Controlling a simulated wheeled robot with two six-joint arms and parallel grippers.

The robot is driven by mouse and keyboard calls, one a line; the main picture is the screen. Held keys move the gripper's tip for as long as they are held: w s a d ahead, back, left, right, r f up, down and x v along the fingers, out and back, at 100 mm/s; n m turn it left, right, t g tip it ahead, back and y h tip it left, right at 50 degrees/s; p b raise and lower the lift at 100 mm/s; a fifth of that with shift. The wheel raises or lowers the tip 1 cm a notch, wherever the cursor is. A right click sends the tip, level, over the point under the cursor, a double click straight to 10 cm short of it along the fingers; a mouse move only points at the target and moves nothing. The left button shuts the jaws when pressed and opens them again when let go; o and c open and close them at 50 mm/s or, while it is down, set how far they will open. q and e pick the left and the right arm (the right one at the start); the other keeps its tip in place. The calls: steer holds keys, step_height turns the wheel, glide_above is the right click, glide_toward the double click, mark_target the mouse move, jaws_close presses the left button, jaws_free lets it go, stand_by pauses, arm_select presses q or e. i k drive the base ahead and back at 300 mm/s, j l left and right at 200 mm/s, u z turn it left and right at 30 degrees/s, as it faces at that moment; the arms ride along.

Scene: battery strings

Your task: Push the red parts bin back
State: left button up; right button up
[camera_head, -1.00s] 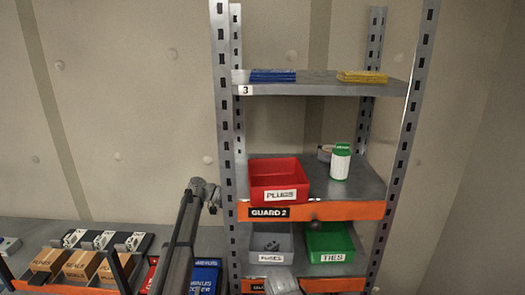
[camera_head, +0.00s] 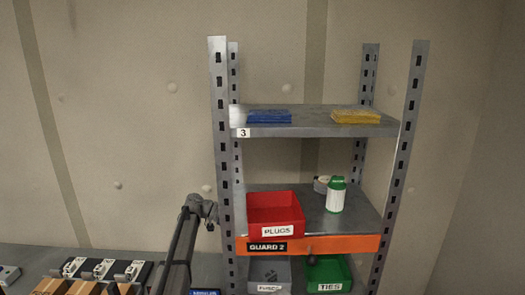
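The red parts bin (camera_head: 275,217), labelled PLUGS, stands upright at the left of the middle shelf (camera_head: 345,218). Its front wall is close above the orange guard (camera_head: 345,244), marked GUARD 2, at the shelf's front edge. I cannot tell whether it overhangs. Part of my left arm (camera_head: 178,263) rises from the bottom, left of the rack, with a grey joint (camera_head: 203,208) near the left post. It appears apart from the bin. I make out no fingers there. My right gripper is out of view.
A white and green bottle (camera_head: 336,198) and a tape roll (camera_head: 321,184) stand right of the bin. Blue (camera_head: 269,116) and yellow (camera_head: 355,116) stacks lie on the top shelf. Grey (camera_head: 268,274) and green (camera_head: 328,270) bins sit below. Rack posts (camera_head: 222,160) flank the shelves.

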mark_target(275, 215)
steer(key=k+j, duration=0.45)
steer(key=j, duration=0.25)
steer(key=k+j, duration=0.25)
steer(key=j, duration=0.1)
